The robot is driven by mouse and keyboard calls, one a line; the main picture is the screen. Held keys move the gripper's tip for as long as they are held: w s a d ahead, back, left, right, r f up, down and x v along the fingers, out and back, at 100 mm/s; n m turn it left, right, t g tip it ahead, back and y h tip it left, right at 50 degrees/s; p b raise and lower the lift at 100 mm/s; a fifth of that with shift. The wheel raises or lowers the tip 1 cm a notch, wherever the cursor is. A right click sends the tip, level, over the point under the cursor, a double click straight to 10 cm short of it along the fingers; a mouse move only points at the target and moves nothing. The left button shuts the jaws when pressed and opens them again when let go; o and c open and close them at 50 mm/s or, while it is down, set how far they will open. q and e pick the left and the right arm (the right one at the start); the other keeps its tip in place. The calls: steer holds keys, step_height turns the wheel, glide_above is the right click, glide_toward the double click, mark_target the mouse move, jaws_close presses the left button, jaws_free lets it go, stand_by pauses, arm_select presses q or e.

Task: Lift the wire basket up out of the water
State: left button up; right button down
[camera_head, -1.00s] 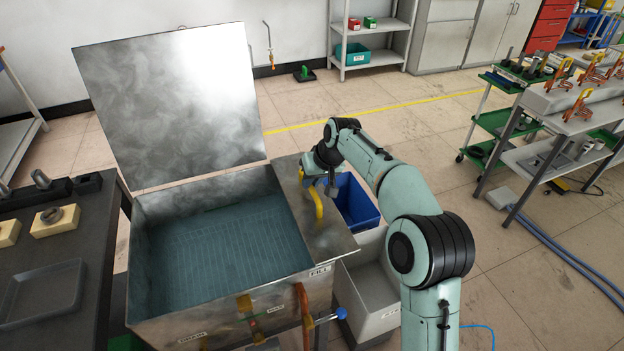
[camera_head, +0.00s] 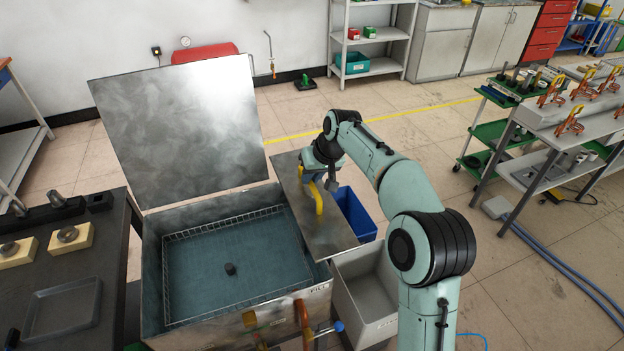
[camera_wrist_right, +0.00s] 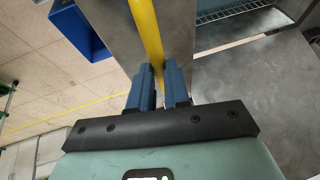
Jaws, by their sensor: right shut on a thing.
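The wire basket (camera_head: 166,272) is in the open metal tank (camera_head: 150,262), with its rim and upper wires showing above the blue-green water (camera_head: 215,285). A small dark round piece (camera_head: 230,269) shows near the basket's middle. A yellow handle (camera_head: 319,202) stands on the metal top right of the basin; it also shows in the right wrist view (camera_wrist_right: 146,30). My right gripper (camera_head: 322,181) is shut on this handle, its blue fingers (camera_wrist_right: 160,85) on either side of it. My left gripper is not in view.
The tank's lid (camera_head: 180,130) stands open at the back. A blue bin (camera_head: 356,216) and a grey bin (camera_head: 368,298) stand right of the tank. A dark bench (camera_head: 112,238) with fixtures and a grey tray (camera_head: 62,308) is at left.

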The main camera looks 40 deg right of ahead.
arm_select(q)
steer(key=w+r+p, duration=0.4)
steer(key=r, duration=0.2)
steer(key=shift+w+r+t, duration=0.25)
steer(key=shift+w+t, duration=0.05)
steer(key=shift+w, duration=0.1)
arm_select(e)
step_height(320, 180, up, 9)
steer(key=shift+w+f, duration=0.15)
steer(key=shift+d, duration=0.1)
steer(key=c, duration=1.1)
jaws_free()
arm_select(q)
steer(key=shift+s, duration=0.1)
arm_select(e)
steer(key=shift+f, duration=0.1)
